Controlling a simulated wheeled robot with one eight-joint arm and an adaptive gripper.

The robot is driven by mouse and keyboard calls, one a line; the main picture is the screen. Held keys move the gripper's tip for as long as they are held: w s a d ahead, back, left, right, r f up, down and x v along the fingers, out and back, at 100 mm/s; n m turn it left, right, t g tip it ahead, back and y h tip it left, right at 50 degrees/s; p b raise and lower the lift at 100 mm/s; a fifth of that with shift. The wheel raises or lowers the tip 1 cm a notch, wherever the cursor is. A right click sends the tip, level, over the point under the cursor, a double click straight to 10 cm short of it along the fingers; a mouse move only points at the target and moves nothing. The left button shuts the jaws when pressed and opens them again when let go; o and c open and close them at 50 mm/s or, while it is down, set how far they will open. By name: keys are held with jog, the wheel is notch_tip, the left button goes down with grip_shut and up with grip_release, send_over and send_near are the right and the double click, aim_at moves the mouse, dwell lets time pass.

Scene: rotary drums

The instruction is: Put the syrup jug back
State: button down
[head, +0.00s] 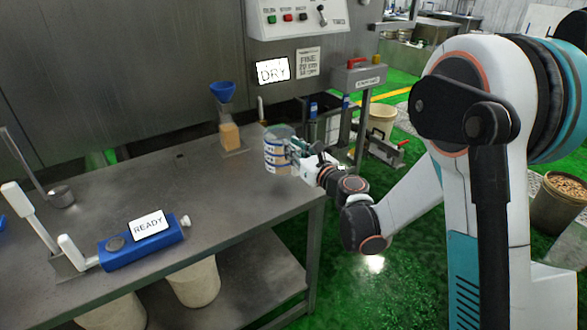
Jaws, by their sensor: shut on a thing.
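The syrup jug (274,155) is a pale container with blue bands and a tan part, seen near the far right end of the metal table. My gripper (291,149) reaches it from the right and is shut on its right side. The jug looks upright. I cannot tell whether its base touches the table or hangs just above it. The fingertips are small and partly hidden against the jug.
The steel table (200,200) is mostly clear in the middle. A blue scale reading READY (150,225) sits front left, near a ladle (61,195). A metal frame (345,115) stands right of the table.

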jog(key=shift+f+b, duration=0.85)
jog(key=shift+f, duration=1.6)
jog(key=c, duration=1.4)
grip_release()
jog(key=shift+c, duration=0.2)
